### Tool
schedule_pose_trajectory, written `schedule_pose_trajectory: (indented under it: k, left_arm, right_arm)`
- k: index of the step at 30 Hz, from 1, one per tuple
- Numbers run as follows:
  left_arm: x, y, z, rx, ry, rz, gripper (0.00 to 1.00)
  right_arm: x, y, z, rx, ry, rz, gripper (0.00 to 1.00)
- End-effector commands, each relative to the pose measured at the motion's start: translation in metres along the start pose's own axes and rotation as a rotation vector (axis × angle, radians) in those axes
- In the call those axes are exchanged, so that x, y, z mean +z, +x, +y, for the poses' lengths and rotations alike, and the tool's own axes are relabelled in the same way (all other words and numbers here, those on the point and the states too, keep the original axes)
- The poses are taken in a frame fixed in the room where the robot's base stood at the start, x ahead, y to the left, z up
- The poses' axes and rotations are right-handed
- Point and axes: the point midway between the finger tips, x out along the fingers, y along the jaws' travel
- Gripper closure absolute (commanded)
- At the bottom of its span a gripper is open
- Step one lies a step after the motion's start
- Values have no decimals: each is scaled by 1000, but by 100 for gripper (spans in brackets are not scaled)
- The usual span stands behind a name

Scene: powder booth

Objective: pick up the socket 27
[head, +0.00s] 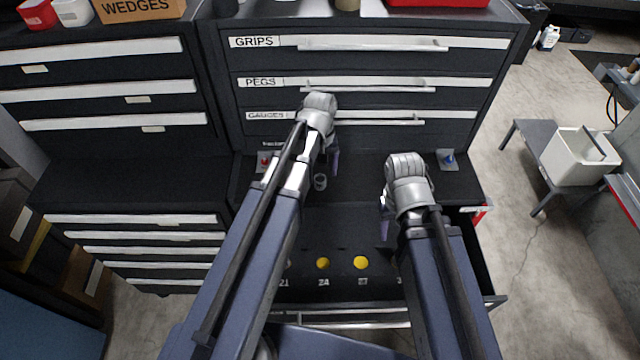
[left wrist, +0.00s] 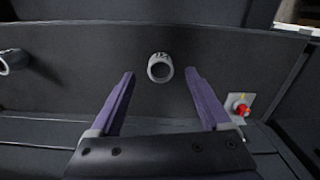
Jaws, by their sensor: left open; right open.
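A grey hollow socket (head: 320,182) stands on the dark surface at the back of the open drawer; it also shows in the left wrist view (left wrist: 160,68), with a mark on its rim too small to read surely. My left gripper (head: 332,163) is open and empty; in its wrist view its purple fingers (left wrist: 160,75) lie to either side of that socket, not touching it. A second grey socket (left wrist: 12,62) is at the left edge of the wrist view. My right gripper (head: 386,214) is open, low at the drawer's right side. Its fingertips are partly hidden.
The drawer floor has yellow discs above the labels 24 (head: 323,263) and 27 (head: 361,263); my arms hide parts of it. Closed drawers marked GRIPS, PEGS and GAUGES (head: 375,118) rise behind.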

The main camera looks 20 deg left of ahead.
Motion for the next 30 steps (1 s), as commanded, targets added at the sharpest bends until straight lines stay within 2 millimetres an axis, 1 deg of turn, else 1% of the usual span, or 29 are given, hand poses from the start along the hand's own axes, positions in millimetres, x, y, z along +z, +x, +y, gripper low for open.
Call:
schedule_pose_trajectory:
  k: [1,9,12,21,30]
  left_arm:
    - [-1,7,0,0,0,0,19]
    - [-4,40,0,0,0,0,19]
    - [-3,48,0,0,0,0,19]
    - [-3,48,0,0,0,0,19]
    - [-3,48,0,0,0,0,53]
  right_arm:
    - [0,7,-1,0,-1,0,50]
    - [-2,40,-4,1,-7,0,50]
    - [-3,48,-4,1,-6,0,50]
    - [-3,48,-4,1,-5,0,50]
    - [-3,48,-4,1,-5,0,50]
